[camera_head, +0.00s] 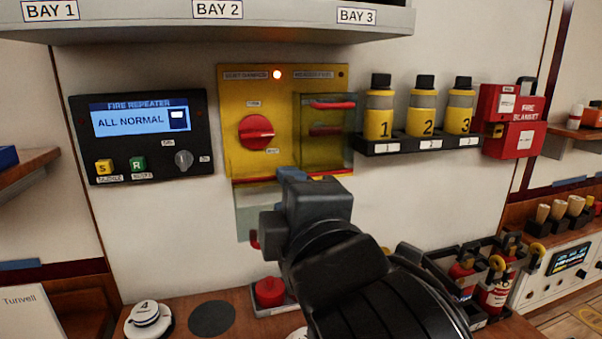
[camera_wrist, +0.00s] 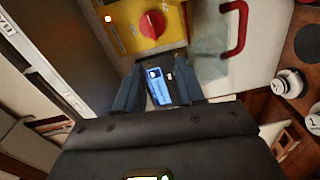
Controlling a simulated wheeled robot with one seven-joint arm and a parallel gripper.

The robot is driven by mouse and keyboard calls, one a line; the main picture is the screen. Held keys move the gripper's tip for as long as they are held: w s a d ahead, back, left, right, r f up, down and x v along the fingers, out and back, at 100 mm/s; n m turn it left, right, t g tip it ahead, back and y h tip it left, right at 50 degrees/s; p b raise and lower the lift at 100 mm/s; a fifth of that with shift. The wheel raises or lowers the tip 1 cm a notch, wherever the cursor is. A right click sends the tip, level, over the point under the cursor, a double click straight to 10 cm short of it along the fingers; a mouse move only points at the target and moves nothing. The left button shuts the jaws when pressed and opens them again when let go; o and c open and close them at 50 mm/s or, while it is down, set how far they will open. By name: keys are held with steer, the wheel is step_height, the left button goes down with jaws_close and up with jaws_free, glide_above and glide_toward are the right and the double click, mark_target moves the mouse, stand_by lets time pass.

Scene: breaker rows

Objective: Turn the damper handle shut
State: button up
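The damper handle appears to be the red round knob (camera_head: 257,132) on the left of the yellow panel (camera_head: 285,84). Its grip bar lies nearly level in the head view; small labels above and below it are too blurred to read. The knob also shows at the top of the wrist view (camera_wrist: 153,24). A clear cover (camera_head: 245,205) with a red handle hangs below the knob, partly hidden by my arm; it also shows in the wrist view (camera_wrist: 212,42). My gripper (camera_head: 292,175) is by the panel's lower edge, below and right of the knob. Its fingers (camera_wrist: 158,72) are apart.
A second, yellow-tinted cover (camera_head: 325,145) with a red handle (camera_head: 333,104) covers the panel's right half. A lamp (camera_head: 277,74) above glows. The fire repeater (camera_head: 140,165) is left; bottles (camera_head: 425,110) are right. A red button (camera_head: 269,291) is on the counter below.

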steer(key=s+d+f+m+h, duration=0.1)
steer(key=s+d+f+m, duration=0.35)
steer(key=f, duration=0.25)
steer(key=s+d+f+m+g, duration=0.1)
steer(key=s+d+f+m, duration=0.2)
steer(key=s+f, duration=0.3)
steer(key=s+d+f+m+h, duration=0.1)
steer(key=s+d+f+m, duration=0.25)
steer(key=f, duration=0.45)
steer(key=s+d+f+m+h, duration=0.1)
steer(key=s+d+m, duration=0.2)
steer(key=s, duration=0.5)
steer(key=s+d+f+m+g+h, duration=0.1)
steer(key=s+d+m, duration=0.2)
steer(key=s, duration=0.5)
steer(key=s+d+f+m+h, duration=0.1)
steer(key=s+d+m, duration=0.2)
steer(key=s+d, duration=0.2)
steer(key=s, duration=0.3)
steer(key=shift+s+d+f, duration=0.2)
steer(key=shift+d+f, duration=0.05)
steer(key=shift+d, duration=0.1)
